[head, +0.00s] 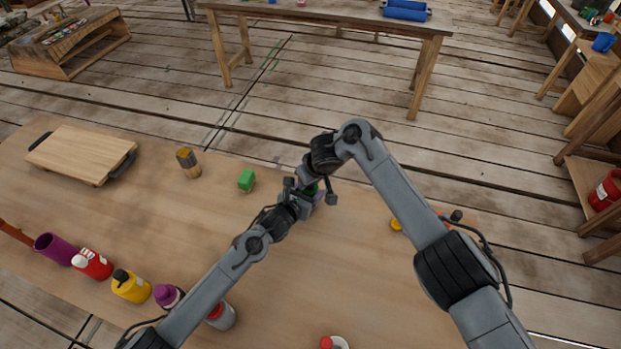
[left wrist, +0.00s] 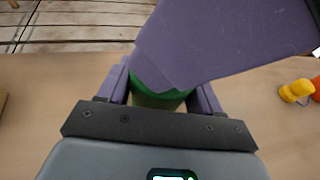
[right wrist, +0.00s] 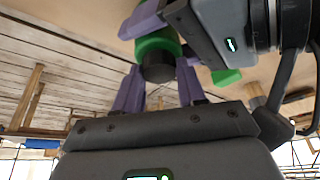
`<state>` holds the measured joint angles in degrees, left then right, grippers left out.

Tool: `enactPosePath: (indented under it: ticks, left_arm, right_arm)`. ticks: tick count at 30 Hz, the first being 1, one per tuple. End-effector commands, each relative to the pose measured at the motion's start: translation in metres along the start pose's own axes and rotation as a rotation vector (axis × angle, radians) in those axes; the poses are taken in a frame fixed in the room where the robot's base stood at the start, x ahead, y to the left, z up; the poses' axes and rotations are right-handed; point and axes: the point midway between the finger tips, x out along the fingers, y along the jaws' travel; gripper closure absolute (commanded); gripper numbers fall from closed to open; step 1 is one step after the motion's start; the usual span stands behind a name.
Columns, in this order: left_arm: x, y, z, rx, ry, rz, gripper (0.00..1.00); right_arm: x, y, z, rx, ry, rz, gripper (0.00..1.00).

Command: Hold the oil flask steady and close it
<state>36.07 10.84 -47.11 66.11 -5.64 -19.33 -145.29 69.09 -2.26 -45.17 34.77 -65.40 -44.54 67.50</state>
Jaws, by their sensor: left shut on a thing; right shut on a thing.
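The oil flask shows as a small green patch (head: 311,187) between my two grippers in the head view, mostly hidden by them. In the left wrist view its green part (left wrist: 160,90) sits between the purple fingers of my left gripper (head: 302,195), which is shut on it. A purple finger of my right gripper (head: 318,186) crosses over it there. In the right wrist view the dark round cap (right wrist: 158,68) lies between the right gripper's fingers, close against the green flask (right wrist: 152,46). I cannot tell if the cap is fully seated.
Several bottles, one yellow (head: 131,287), line the front left. A small yellow object (head: 396,224) is to the right.

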Motion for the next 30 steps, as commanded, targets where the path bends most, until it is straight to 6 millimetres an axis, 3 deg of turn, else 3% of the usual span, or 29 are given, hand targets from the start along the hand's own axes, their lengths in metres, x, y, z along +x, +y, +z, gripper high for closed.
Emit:
enactPosePath:
  ticks: [8,9,13,22,30]
  left_arm:
    - [0.000,0.000,-0.001,0.000,0.003,0.000,1.00]
    - [0.000,0.000,-0.001,-0.001,0.003,0.000,1.00]
    - [0.000,0.000,-0.001,-0.001,0.003,0.000,1.00]
    - [0.000,0.000,-0.001,-0.001,0.002,0.000,1.00]
    - [0.000,0.000,-0.001,-0.001,0.003,0.000,1.00]
  right_arm:
    - [-0.001,0.000,-0.001,0.010,0.001,0.004,0.88]
    - [-0.001,0.000,-0.001,0.010,0.002,0.004,0.56]
    - [-0.001,0.000,-0.001,0.009,0.001,0.004,0.36]
    - [-0.003,0.000,-0.002,0.009,0.002,0.004,0.35]
    - [-0.030,0.000,-0.013,0.009,0.003,0.004,0.35]
